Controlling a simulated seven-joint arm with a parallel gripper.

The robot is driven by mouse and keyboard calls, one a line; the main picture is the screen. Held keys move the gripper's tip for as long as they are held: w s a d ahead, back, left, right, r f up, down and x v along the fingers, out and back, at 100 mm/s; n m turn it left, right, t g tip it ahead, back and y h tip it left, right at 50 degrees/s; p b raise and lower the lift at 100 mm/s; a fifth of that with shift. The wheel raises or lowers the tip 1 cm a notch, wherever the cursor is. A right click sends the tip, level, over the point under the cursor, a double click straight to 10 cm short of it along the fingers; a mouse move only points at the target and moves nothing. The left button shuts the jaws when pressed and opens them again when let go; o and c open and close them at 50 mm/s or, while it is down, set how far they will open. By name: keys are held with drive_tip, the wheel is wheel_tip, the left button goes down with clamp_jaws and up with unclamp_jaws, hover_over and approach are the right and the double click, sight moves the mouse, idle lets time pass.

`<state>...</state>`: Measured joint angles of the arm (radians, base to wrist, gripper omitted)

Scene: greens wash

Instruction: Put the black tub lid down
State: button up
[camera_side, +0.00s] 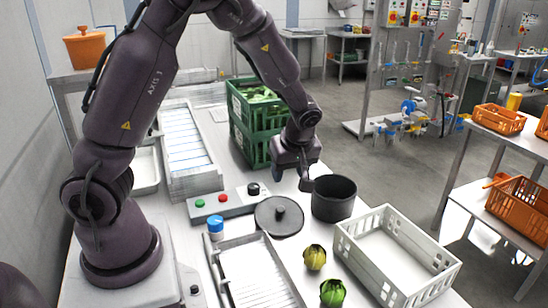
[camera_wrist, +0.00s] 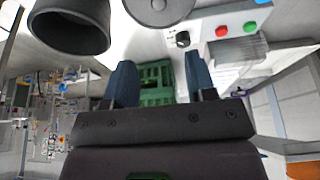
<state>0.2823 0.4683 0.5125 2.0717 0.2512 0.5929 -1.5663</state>
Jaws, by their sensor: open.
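The black tub lid (camera_side: 278,217) lies flat on the white worktop, knob up, just left of the open black tub (camera_side: 333,199). Part of the lid (camera_wrist: 158,10) shows at the top of the wrist view, and the tub (camera_wrist: 68,28) shows at its upper left. My gripper (camera_side: 305,186) is above the worktop, behind the lid and close to the tub's back left in the side view. In the wrist view my gripper (camera_wrist: 160,78) is open, with nothing between its fingers, and apart from the lid.
A control box (camera_side: 226,202) with buttons and a black knob stands left of the lid. Green crates (camera_side: 256,140) are stacked behind. A white crate (camera_side: 396,257) stands at front right, a metal tray (camera_side: 254,272) in front.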

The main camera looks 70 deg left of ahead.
drive_tip(key=s+d+r+m+t+h, duration=0.2)
drive_tip(key=s+d+r+m, duration=0.3)
drive_tip(key=s+r+m, duration=0.2)
drive_tip(key=s+d+r+m+t+h, duration=0.2)
drive_tip(key=s+d+r+m+t, duration=0.1)
drive_tip(key=s+d+r+m, duration=0.3)
wheel_tip(320, 180, up, 5)
drive_tip(key=s+m, duration=0.2)
drive_tip(key=m, duration=0.2)
drive_tip(key=shift+d+m, duration=0.3)
